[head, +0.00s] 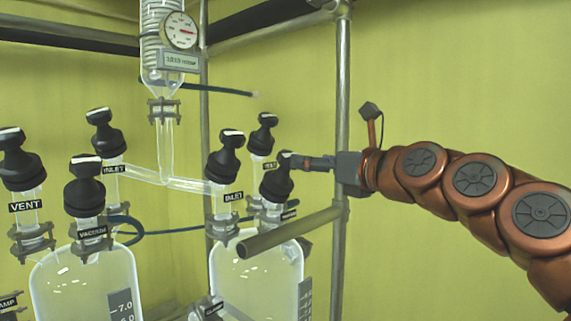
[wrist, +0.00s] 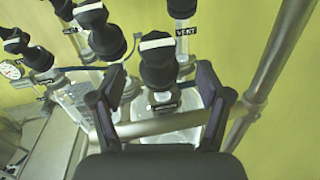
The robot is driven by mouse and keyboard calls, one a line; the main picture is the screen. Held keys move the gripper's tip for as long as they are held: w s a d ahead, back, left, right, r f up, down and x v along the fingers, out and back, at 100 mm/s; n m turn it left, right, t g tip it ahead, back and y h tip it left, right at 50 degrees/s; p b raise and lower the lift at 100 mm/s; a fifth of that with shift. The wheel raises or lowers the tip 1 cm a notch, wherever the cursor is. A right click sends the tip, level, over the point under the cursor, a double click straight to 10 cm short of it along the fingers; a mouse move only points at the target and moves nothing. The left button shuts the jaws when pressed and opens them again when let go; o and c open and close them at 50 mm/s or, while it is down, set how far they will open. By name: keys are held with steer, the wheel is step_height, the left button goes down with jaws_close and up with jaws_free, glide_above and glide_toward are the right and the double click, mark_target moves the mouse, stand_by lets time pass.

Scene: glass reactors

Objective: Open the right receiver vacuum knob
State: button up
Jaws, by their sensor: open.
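The right receiver vacuum knob (head: 276,182) is black and sits on the front right neck of the right glass receiver (head: 255,265). Its label is partly hidden in the head view. In the wrist view the knob (wrist: 158,66) shows a white-striped handle lying crosswise, with a small, unreadable label below. My gripper (head: 290,162) reaches in from the right, its tip at the knob's top. In the wrist view my gripper (wrist: 160,78) is open, one finger on each side of the knob. Gaps show beside the knob; I cannot tell whether either finger touches it.
The right receiver's INLET knob (head: 226,152) and VENT knob (head: 263,133) stand close by. A horizontal metal bar (head: 290,233) crosses in front of the receiver. A vertical post (head: 343,100) rises behind my wrist. The left receiver (head: 85,285) carries similar knobs. Free room lies to the right.

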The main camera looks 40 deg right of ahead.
mark_target(287, 158)
steer(key=w, duration=0.2)
steer(key=w+p, duration=0.1)
steer(key=w, duration=0.2)
steer(key=w+a, duration=0.1)
steer(key=w, duration=0.1)
steer(key=shift+w+p, duration=0.3)
steer(key=shift+p, duration=0.1)
steer(key=c, duration=1.2)
steer(key=shift+n+y, duration=0.5)
